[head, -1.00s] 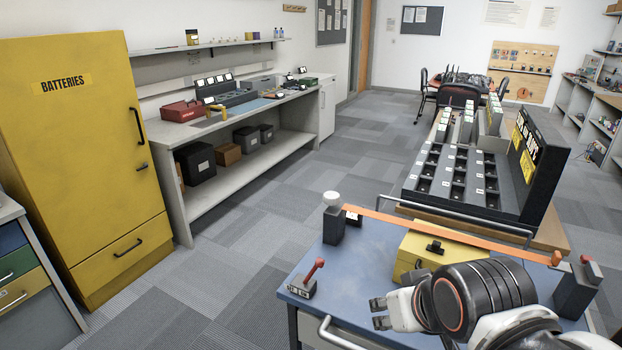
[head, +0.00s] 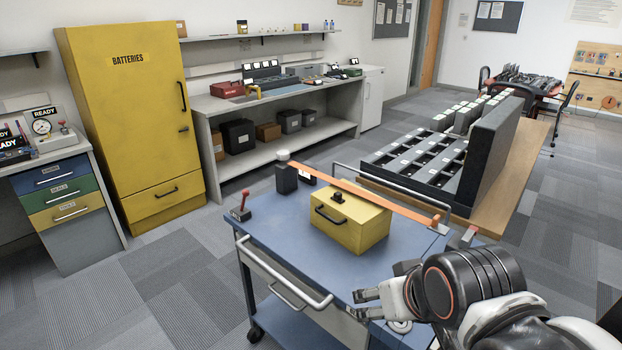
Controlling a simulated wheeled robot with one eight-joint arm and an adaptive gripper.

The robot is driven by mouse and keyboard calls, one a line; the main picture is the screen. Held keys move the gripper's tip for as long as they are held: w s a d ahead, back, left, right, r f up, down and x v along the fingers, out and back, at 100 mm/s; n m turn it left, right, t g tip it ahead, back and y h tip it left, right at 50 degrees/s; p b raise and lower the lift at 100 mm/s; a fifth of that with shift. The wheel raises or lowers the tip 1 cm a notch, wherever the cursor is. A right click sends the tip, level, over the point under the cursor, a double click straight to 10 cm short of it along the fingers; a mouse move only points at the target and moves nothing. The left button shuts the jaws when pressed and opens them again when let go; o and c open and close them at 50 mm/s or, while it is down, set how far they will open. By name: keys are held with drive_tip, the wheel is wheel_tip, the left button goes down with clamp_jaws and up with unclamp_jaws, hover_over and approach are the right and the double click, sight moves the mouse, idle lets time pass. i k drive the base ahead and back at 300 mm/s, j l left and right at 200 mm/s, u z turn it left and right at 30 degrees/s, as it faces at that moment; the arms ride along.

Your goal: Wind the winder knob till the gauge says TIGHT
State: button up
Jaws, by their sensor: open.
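A pale round knob (head: 283,155), which looks like the winder knob, tops a dark post (head: 286,179) at the far left part of the blue cart top. An orange strap (head: 370,192) runs from this post over a yellow box (head: 350,228) toward the right end. A small black-and-white panel (head: 308,175) sits beside the post, partly behind the strap; it may be the gauge, but its text is unreadable. My gripper (head: 361,304) is open and empty over the cart's near right part, well apart from the knob. My arm hides the cart's right corner.
A red lever (head: 242,206) stands on the cart's left corner. A rail (head: 285,272) edges the cart's near side. A slotted rack (head: 415,160) stands behind it. A yellow BATTERIES cabinet (head: 130,110) and drawers (head: 65,205) stand left. Carpet between is clear.

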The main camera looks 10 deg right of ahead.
sight(282, 154)
drive_tip(key=k+l+u, duration=0.25)
drive_tip(key=k+l, duration=0.25)
drive_tip(key=l, duration=0.15)
drive_tip(key=i+j, duration=0.1)
drive_tip(key=j, duration=0.3)
drive_tip(key=i+j, duration=0.1)
drive_tip(key=j, duration=0.3)
drive_tip(key=i+j, duration=0.1)
drive_tip(key=j, duration=0.25)
drive_tip(key=i+j, duration=0.1)
drive_tip(key=j, duration=0.3)
drive_tip(key=i+j, duration=0.2)
drive_tip(key=i, duration=0.2)
drive_tip(key=i+j+u, duration=0.15)
drive_tip(key=i, duration=0.3)
drive_tip(key=i+j, duration=0.25)
drive_tip(key=i, duration=0.2)
drive_tip(key=i+l+u, duration=0.1)
drive_tip(key=i+l, duration=0.35)
